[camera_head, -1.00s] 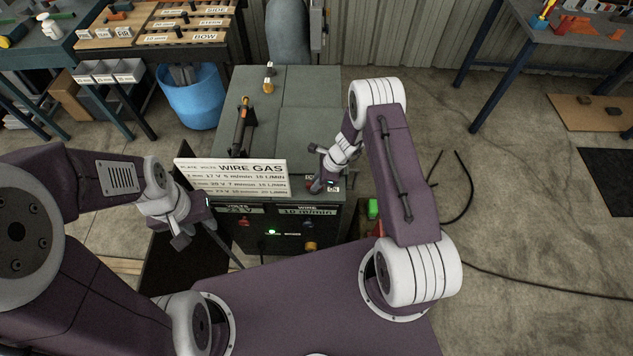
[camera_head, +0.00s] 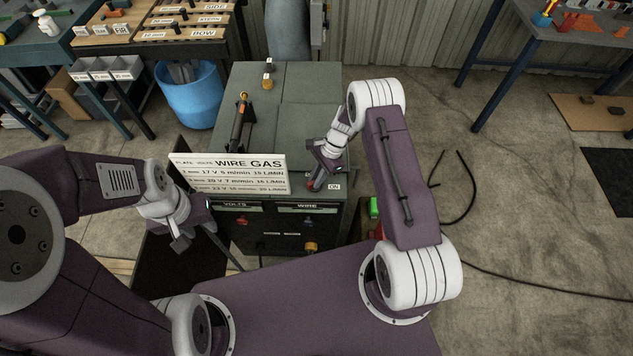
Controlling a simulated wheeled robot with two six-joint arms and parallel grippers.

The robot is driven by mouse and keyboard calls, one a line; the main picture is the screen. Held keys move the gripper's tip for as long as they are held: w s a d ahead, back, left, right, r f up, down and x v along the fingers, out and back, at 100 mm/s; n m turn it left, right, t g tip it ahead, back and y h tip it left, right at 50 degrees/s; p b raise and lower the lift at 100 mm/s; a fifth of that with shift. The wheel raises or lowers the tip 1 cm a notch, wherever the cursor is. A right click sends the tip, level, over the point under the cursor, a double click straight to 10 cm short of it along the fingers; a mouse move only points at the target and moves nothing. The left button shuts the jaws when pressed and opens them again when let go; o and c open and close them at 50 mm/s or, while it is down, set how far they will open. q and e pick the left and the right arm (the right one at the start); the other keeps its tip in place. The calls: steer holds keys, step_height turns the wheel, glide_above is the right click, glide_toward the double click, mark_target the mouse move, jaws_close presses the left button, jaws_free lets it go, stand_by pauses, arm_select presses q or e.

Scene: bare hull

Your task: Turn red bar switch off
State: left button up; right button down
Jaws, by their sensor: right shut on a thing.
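The red bar switch (camera_head: 310,186) is on the front top edge of the dark green machine (camera_head: 308,94), beside a small white ON label (camera_head: 334,187). My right gripper (camera_head: 316,180) reaches down over it and is shut on it, hiding most of the bar. The displays on the machine's front panel (camera_head: 270,230) are dark, and no green lamp is lit. My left gripper (camera_head: 196,226) hangs at the left of the front panel, apart from the switch; its jaws are not clear.
A white WIRE GAS sign (camera_head: 230,173) stands left of the switch. A torch (camera_head: 239,120) with an orange tip lies on the machine top. A blue bin (camera_head: 191,95) stands behind left. A black cable (camera_head: 540,287) crosses the floor at right.

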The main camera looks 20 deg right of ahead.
steer(key=n+b, duration=0.1)
steer(key=n, duration=0.1)
steer(key=n+g+b, duration=0.1)
steer(key=b, duration=0.1)
steer(key=shift+w+f+n+h, duration=0.2)
steer(key=shift+n+h, duration=0.1)
steer(key=shift+n, duration=0.1)
steer(key=n+g+b, duration=0.1)
steer(key=n+b, duration=0.1)
steer(key=shift+a+n+h, duration=0.1)
steer(key=shift+n+h, duration=0.2)
steer(key=shift+r+n+g+h+b, duration=0.1)
steer(key=shift+n+g+h+b, duration=0.25)
steer(key=shift+n+b, duration=0.65)
steer(key=shift+w+a+r+n+h, duration=0.1)
steer(key=shift+n+h, duration=0.35)
steer(key=shift+n, duration=0.95)
steer(key=shift+n+b, duration=0.3)
steer(key=c, duration=1.4)
jaws_free()
steer(key=shift+r, duration=0.1)
